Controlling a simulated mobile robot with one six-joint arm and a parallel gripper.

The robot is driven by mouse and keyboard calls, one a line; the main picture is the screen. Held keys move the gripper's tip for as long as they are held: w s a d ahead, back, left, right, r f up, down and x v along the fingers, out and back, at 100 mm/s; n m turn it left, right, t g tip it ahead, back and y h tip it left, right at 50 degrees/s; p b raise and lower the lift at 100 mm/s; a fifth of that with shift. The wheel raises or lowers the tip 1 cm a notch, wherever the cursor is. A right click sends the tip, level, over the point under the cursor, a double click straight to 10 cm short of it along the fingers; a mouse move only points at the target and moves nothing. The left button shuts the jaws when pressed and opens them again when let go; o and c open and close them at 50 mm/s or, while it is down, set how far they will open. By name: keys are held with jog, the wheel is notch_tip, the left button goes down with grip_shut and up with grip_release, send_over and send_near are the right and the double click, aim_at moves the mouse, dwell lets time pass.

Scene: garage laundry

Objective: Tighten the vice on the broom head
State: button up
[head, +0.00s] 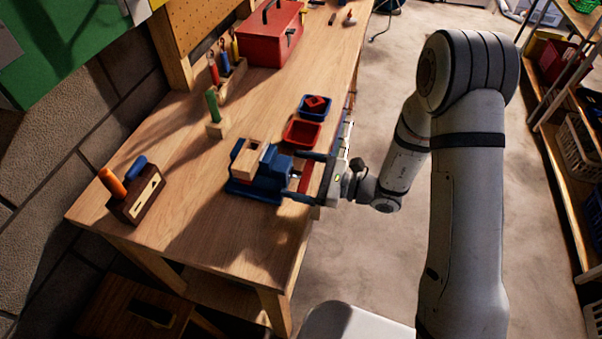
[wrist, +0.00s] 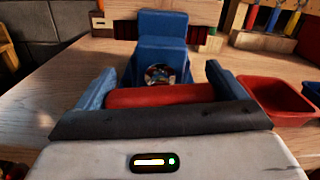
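The blue vice (head: 268,180) stands near the bench's front edge. It also shows in the wrist view (wrist: 163,28), with a round screw end facing me. A pale wooden block, which looks like the broom head (head: 247,157), sits at the vice's far side. Dark red bristles (wrist: 207,36) show beside the vice in the wrist view. My gripper (head: 291,175) is level at the vice's front. Its fingers are wide apart, one on each side of the red handle bar (wrist: 160,96). The bar nearly fills the gap; I cannot tell whether the fingers touch its ends.
A red bin (head: 303,133) and a blue bin (head: 315,108) stand close behind my gripper on the wooden bench (head: 185,215). Shelves line the right.

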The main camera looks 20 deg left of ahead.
jog(key=c, duration=0.3)
jog(key=shift+m, duration=1)
jog(key=shift+c, duration=0.2)
jog(key=o, duration=0.7)
jog(key=shift+d, duration=0.1)
jog(key=w+d+b, duration=0.1)
jog(key=d, duration=0.6)
jog(key=shift+d+b, duration=0.3)
jog(key=shift+b, duration=0.1)
